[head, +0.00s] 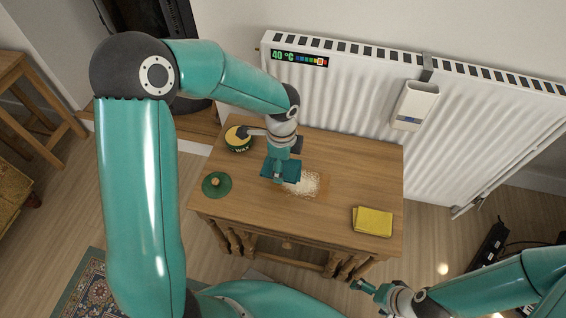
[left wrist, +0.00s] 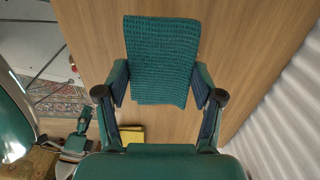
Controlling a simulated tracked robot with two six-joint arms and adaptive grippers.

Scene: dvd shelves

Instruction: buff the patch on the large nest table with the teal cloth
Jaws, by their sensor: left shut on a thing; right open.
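The large nest table (head: 340,158) is a wooden table in the middle of the head view. A pale, whitish speckled patch (head: 310,184) lies on its top near the middle. My left gripper (head: 279,176) is shut on the teal cloth (head: 291,170), at the patch's left edge. In the left wrist view the ribbed teal cloth (left wrist: 162,60) spans between the two fingers of my left gripper (left wrist: 160,86). I cannot tell whether the cloth touches the table. My right gripper (head: 366,288) is open and empty, in front of the table's front right corner.
A yellow wax tin (head: 238,145) and a green round lid (head: 217,185) with a knob are on the table's left side. A folded yellow cloth (head: 373,221) lies at the right front. A white radiator (head: 350,100) with a hanging white container (head: 414,106) stands behind.

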